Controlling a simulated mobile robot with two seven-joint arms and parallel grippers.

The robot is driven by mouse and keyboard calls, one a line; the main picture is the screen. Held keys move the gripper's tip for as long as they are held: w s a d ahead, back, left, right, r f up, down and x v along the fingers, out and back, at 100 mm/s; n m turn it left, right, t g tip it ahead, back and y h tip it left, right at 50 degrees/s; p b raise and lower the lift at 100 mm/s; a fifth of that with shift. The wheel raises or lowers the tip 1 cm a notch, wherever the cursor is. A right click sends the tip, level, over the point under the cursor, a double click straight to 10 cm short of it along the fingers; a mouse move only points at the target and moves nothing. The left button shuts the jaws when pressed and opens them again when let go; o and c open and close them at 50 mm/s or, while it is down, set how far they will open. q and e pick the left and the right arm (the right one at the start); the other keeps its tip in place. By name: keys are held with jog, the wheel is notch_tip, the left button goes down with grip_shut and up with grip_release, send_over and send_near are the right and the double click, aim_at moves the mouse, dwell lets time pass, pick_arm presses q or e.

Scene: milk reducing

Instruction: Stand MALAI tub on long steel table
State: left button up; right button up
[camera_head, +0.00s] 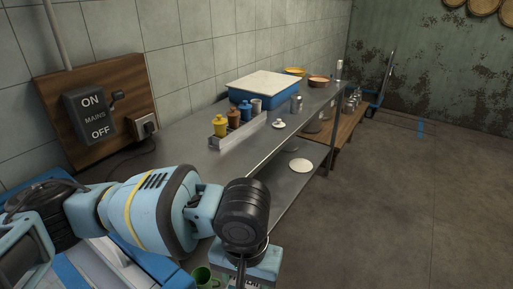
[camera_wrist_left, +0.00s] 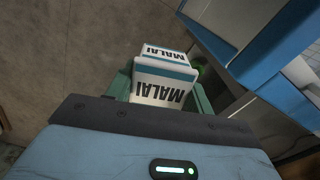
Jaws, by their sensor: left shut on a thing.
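The MALAI tub is white with a blue-green band and dark MALAI lettering; in the left wrist view the tub (camera_wrist_left: 160,88) sits between the green fingers of my left gripper (camera_wrist_left: 163,97), which is shut on it. Lettering shows on two white faces there; I cannot tell whether both belong to one tub. In the head view my left gripper (camera_head: 250,268) is at the bottom, in front of the table's near end, with the tub mostly hidden. The long steel table (camera_head: 190,165) runs away along the tiled wall. My right gripper is not in view.
A rack of coloured jars (camera_head: 233,119), a blue tray with a white top (camera_head: 264,90) and small steel vessels stand farther along the table. Its near top is largely clear. A white disc (camera_head: 301,165) lies on the lower shelf.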

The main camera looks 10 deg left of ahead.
pick_arm(q)
jog(key=w+a+r+m, duration=0.3)
jog(key=w+a+m, duration=0.8)
jog(key=w, duration=0.2)
jog(key=w+a+r+m+p, duration=0.1)
jog(key=w+a+m, duration=0.1)
jog(key=a+m, duration=0.3)
jog(key=w+a+r+m, duration=0.1)
jog(key=a+m, duration=0.4)
jog(key=a, duration=0.6)
jog(key=shift+w+a+r+p, duration=0.2)
jog(key=shift+w+r+p, duration=0.2)
jog(key=shift+w, duration=0.4)
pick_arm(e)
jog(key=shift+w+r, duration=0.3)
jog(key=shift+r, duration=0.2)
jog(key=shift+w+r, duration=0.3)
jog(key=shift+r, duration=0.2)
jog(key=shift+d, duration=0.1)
pick_arm(q)
jog(key=shift+f, duration=5)
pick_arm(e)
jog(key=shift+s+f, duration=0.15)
pick_arm(q)
jog(key=shift+f, duration=0.15)
jog(key=o, duration=1)
